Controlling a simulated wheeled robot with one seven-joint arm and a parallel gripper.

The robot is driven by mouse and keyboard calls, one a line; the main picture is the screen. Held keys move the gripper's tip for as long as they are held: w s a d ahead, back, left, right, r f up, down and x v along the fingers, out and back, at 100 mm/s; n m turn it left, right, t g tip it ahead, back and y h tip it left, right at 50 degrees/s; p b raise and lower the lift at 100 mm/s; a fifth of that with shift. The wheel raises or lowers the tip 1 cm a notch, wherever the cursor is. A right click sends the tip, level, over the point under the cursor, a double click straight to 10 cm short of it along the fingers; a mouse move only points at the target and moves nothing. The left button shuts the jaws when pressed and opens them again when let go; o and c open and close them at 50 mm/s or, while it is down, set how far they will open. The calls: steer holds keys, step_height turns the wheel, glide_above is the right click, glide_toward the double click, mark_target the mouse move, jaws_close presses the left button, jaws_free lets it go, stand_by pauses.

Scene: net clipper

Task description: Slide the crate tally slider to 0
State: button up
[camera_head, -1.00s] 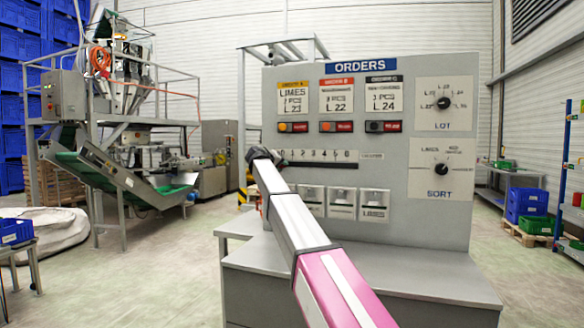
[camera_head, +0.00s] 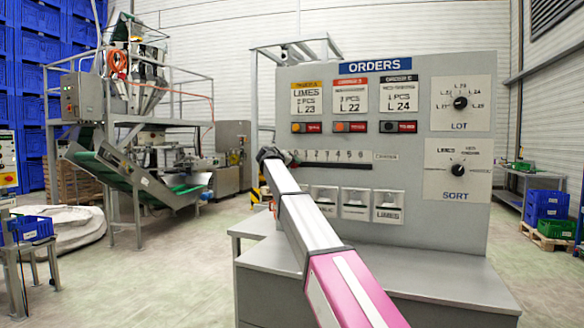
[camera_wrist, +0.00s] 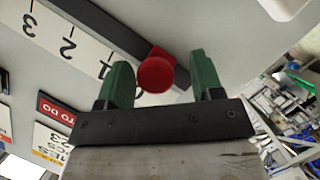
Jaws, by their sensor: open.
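The crate tally slider (camera_head: 340,164) is a dark horizontal track under a white number strip on the grey orders panel. In the wrist view its red knob (camera_wrist: 155,74) stands past the 1 mark, towards the low end of the strip. The 0 mark is not readable there, apparently hidden by the knob or a finger. My gripper (camera_wrist: 160,65) is open, with one green finger on each side of the knob. I see gaps between the knob and both fingers. In the head view my gripper (camera_head: 270,155) is at the track's left end and hides the knob.
Two dials, LOT (camera_head: 460,103) and SORT (camera_head: 458,170), are at right. A grey counter (camera_head: 400,275) juts out below the panel.

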steer(key=v, duration=1)
steer(key=shift+s, duration=0.2)
steer(key=shift+a+r, duration=0.1)
